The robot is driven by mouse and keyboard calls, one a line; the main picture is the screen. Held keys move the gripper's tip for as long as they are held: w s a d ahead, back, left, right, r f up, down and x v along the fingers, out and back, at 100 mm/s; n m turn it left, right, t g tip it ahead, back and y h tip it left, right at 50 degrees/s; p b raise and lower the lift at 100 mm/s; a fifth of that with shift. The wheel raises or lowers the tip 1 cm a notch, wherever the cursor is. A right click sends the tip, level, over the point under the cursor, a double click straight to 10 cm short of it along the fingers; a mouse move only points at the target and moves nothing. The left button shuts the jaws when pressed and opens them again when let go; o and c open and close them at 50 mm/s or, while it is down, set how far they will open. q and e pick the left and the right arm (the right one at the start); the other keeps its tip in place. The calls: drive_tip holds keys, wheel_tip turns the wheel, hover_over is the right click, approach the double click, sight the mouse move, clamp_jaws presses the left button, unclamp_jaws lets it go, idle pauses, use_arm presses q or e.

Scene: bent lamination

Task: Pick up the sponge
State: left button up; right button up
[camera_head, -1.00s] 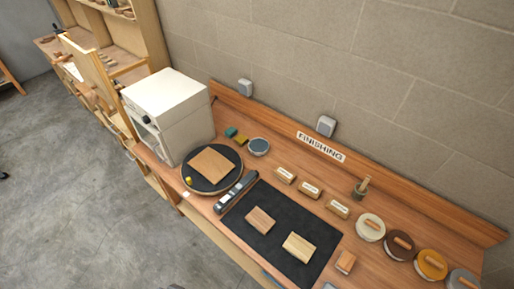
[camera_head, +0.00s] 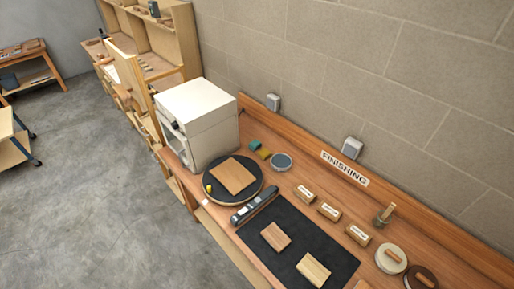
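A small teal block (camera_head: 255,145) and a small olive-yellow block (camera_head: 264,154) lie side by side on the wooden bench, just right of the white cabinet-like machine. They look like sponges, but they are too small to tell for sure or to say which one is the sponge. Neither of my grippers is in view.
A white machine (camera_head: 197,118) stands left of the blocks. A round black turntable (camera_head: 218,197) with a wooden board is in front, and a round blue-grey tin (camera_head: 281,161) is to the right. A black mat (camera_head: 292,247), labelled blocks and lidded jars fill the bench further right.

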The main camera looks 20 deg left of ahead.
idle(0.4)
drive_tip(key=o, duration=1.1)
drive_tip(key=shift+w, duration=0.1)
